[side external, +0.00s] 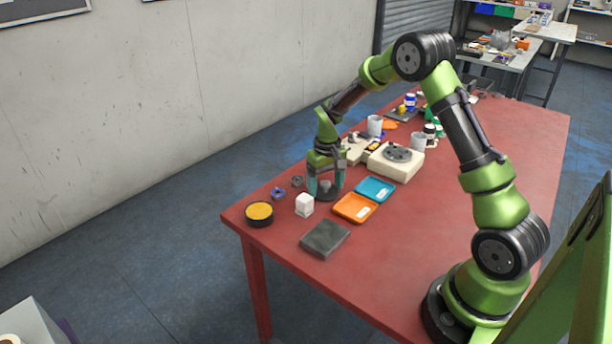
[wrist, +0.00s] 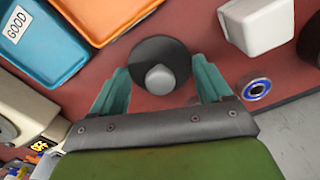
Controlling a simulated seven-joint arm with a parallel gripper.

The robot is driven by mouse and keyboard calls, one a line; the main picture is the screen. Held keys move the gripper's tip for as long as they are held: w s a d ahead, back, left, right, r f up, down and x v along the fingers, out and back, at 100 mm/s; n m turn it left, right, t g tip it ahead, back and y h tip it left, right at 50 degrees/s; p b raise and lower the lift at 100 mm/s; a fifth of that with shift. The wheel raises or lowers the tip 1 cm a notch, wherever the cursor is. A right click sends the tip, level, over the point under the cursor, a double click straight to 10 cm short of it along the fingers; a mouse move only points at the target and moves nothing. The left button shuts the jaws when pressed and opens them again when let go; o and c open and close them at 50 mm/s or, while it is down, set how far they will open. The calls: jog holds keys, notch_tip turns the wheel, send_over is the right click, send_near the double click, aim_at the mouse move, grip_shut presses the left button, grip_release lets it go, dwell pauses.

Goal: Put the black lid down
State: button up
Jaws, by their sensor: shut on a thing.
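The black lid (wrist: 150,50) is a dark disc with a grey knob, between my fingers in the wrist view. In the side view the black lid (side external: 326,195) shows as a dark round edge low at my fingertips, at or just above the red table; I cannot tell if it touches. My gripper (side external: 325,186) points down and is shut on the lid. In the wrist view my gripper (wrist: 162,82) has one teal finger on each side of the knob.
An orange tray (side external: 356,208) and a teal tray (side external: 375,188) lie to the right. A white block (side external: 304,204), a blue-ringed bearing (side external: 278,193) and a black round tin with yellow inside (side external: 259,212) are to the left. A dark slab (side external: 325,238) lies in front.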

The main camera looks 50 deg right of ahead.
aim_at(326, 183)
jog(key=o, duration=1)
jog(key=shift+f, duration=0.15)
jog(key=shift+c, duration=0.2)
jog(key=s+a+r+t, duration=0.1)
jog(key=a+r, duration=0.1)
jog(key=r, duration=0.7)
jog(key=s+a+r+t, duration=0.1)
jog(key=s+a+r, duration=0.15)
jog(key=r, duration=0.65)
jog(key=s+a+r+t+y, duration=0.1)
jog(key=s+a+r+t, duration=0.1)
jog(key=s+a, duration=0.4)
jog(key=s+a+r+t+y, duration=0.1)
jog(key=s+a+r+t, duration=0.2)
jog(key=s+a, duration=0.3)
jog(key=s+r, duration=0.1)
jog(key=s, duration=0.4)
jog(key=shift+a+n, duration=0.3)
jog(key=shift+a, duration=0.1)
jog(key=shift+r, duration=0.1)
